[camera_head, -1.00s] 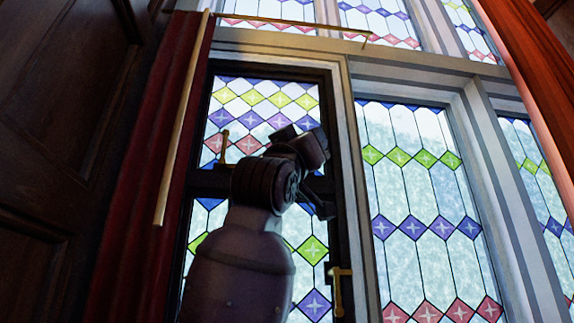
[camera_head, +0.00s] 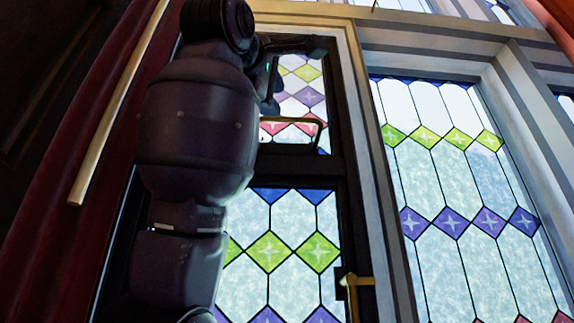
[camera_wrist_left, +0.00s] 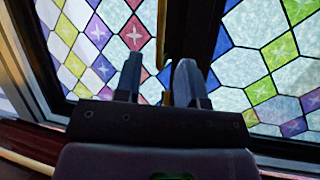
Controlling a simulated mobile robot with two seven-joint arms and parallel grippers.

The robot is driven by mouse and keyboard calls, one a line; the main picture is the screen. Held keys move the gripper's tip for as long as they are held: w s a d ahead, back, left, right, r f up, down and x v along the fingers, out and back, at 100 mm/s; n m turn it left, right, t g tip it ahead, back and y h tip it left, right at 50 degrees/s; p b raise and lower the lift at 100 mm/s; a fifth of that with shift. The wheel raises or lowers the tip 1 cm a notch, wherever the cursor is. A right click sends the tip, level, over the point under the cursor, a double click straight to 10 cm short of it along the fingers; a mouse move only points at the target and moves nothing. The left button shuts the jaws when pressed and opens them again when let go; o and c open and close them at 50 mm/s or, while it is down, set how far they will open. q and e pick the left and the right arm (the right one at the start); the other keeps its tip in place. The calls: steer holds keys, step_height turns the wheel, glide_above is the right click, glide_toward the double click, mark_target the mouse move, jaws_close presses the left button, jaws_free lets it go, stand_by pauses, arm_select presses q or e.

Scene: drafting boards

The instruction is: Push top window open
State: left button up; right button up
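The top window (camera_head: 301,82) is a dark-framed stained-glass pane with coloured diamonds, partly hidden behind my left arm. I cannot tell whether it stands slightly ajar. A brass handle (camera_head: 319,130) runs along its lower edge. My left gripper (camera_head: 274,82) is in front of this pane, just above the handle, and partly hidden by the arm. In the left wrist view, the gripper's two fingers (camera_wrist_left: 158,70) are apart and point at the window. The brass handle (camera_wrist_left: 163,25) shows beyond and between them; contact is unclear. My right gripper is not in view.
Below is a lower dark-framed pane (camera_head: 290,235) with a brass latch (camera_head: 356,282) at its right. A pale stone mullion (camera_head: 378,180) and another stained-glass window (camera_head: 450,190) stand to the right. A red curtain (camera_head: 75,130) and gold rod (camera_head: 118,100) are at the left.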

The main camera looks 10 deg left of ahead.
mark_target(287, 118)
arm_select(q)
steer(key=shift+n, duration=0.8)
steer(key=p+x, duration=0.3)
steer(key=x, duration=0.5)
steer(key=shift+p, duration=0.4)
steer(key=shift+w+d, duration=0.2)
steer(key=shift+w, duration=0.3)
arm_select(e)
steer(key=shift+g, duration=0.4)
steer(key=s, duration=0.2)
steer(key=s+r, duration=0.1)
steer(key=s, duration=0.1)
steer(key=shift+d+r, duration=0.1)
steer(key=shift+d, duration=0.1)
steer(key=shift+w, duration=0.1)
arm_select(q)
jaws_close()
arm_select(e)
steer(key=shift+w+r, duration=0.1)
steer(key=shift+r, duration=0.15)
